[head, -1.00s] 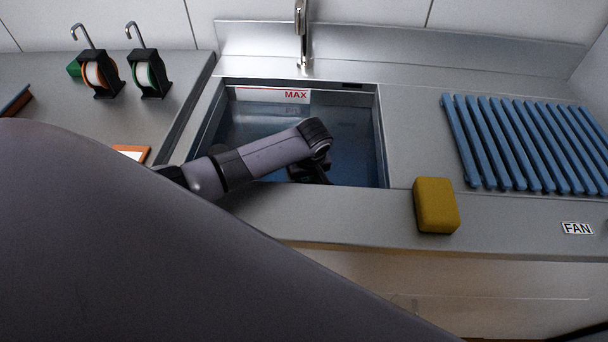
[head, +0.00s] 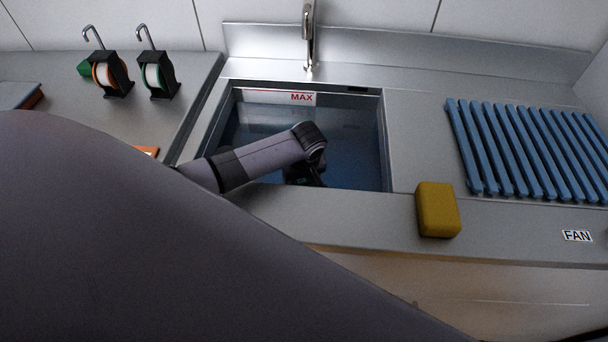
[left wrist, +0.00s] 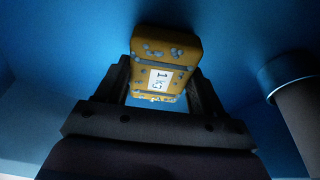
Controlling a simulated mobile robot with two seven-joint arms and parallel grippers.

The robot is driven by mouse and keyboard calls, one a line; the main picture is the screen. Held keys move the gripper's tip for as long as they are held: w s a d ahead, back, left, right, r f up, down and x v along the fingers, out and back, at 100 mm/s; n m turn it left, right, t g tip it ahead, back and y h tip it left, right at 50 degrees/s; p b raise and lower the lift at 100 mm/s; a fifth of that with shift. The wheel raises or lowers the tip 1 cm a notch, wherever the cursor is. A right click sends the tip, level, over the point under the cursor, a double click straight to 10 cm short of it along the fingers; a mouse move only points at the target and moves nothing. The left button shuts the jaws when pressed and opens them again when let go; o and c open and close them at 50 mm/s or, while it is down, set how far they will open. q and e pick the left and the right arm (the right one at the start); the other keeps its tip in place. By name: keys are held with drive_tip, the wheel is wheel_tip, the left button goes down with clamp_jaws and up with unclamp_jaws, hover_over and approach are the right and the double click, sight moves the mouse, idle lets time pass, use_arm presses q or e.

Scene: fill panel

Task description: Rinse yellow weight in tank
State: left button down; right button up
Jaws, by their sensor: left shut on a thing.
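The yellow weight (left wrist: 166,62) shows in the left wrist view, a yellow block with grey patches and a white label reading 1KG or similar. My left gripper (left wrist: 163,92) is shut on it, one finger on each side. In the head view my left gripper (head: 304,178) reaches down into the tank (head: 355,150), which holds bluish water and has a MAX mark (head: 302,98). The weight is hidden there behind my wrist. My right gripper is not in view.
A yellow sponge-like block (head: 438,210) lies on the front rim, right of the tank. A blue slatted rack (head: 530,150) is at the right, near a FAN label (head: 577,236). A tap (head: 308,35) stands behind the tank. Two tape-like dispensers (head: 110,75) stand at the left.

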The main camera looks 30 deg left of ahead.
use_arm(q)
drive_tip(key=shift+a+r, duration=0.15)
drive_tip(key=shift+w+d, duration=0.3)
drive_tip(key=shift+d, duration=0.3)
drive_tip(key=shift+w+d, duration=0.25)
drive_tip(key=shift+d, duration=0.3)
drive_tip(key=shift+s+a+p, duration=0.25)
drive_tip(key=shift+a+p, duration=0.1)
drive_tip(key=shift+a, duration=0.25)
drive_tip(key=shift+s+a+p, duration=0.25)
drive_tip(key=shift+a+p, duration=0.05)
drive_tip(key=shift+a, duration=0.25)
idle(0.5)
drive_tip(key=shift+r, duration=0.1)
idle(0.8)
wheel_tip(320, 180, up, 4)
drive_tip(key=p, duration=0.3)
drive_tip(key=shift+f+p, duration=0.25)
drive_tip(key=shift+p, duration=0.15)
wheel_tip(320, 180, up, 22)
drive_tip(key=shift+r, duration=0.15)
idle(0.5)
idle(0.6)
